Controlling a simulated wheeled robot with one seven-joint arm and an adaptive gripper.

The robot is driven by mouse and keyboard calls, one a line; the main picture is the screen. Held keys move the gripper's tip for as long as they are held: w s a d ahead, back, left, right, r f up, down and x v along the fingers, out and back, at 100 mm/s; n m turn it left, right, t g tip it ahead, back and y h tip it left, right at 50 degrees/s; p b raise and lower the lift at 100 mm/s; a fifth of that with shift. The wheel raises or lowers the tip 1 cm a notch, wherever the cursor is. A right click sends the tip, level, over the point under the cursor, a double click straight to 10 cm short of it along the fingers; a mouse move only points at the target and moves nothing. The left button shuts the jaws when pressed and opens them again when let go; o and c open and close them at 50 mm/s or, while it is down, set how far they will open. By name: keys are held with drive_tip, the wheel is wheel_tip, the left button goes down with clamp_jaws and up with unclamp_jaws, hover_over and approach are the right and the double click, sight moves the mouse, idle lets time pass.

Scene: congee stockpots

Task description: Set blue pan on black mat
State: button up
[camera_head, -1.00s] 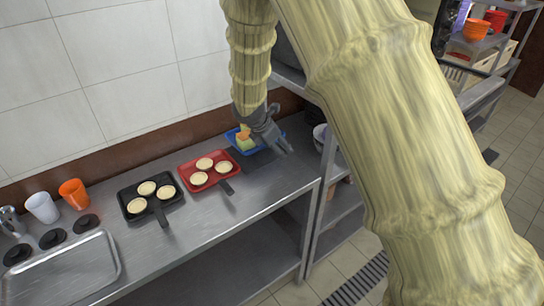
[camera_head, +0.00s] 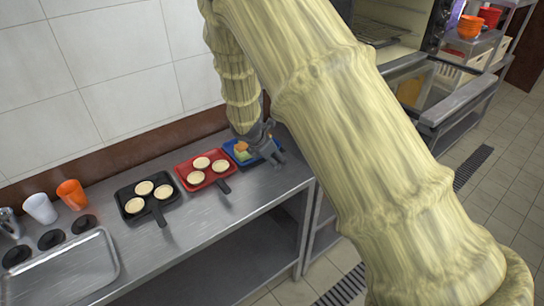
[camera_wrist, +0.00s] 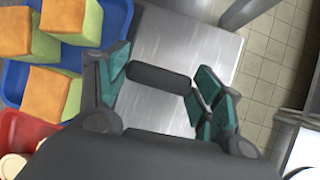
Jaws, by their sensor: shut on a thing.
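The blue pan (camera_head: 231,148) stands at the right of the counter, close beside the red pan (camera_head: 205,179). It holds several yellow-green and orange blocks, also seen in the wrist view, where the blue pan (camera_wrist: 75,57) is at the left. My gripper (camera_head: 268,150) is at the pan's right front side. In the wrist view a dark bar (camera_wrist: 158,76) lies between its teal-padded fingers, and it appears shut on the pan's handle. The black mat cannot be made out now; the pan and gripper seem to cover its place. Whether the pan rests fully on it, I cannot tell.
A black pan (camera_head: 146,200) with pale round cakes stands left of the red pan. Farther left are an orange cup (camera_head: 72,194), a white cup (camera_head: 40,208), black discs and a metal tray (camera_head: 65,275). An open-shelved metal unit stands right of the counter.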

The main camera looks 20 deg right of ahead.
drive_tip(key=o, duration=1.7)
drive_tip(key=shift+f, duration=0.1)
drive_tip(key=shift+r, duration=0.2)
drive_tip(key=b+v, duration=0.1)
drive_tip(key=v, duration=1.1)
drive_tip(key=shift+s+f+b, duration=0.1)
drive_tip(key=shift+b, duration=0.2)
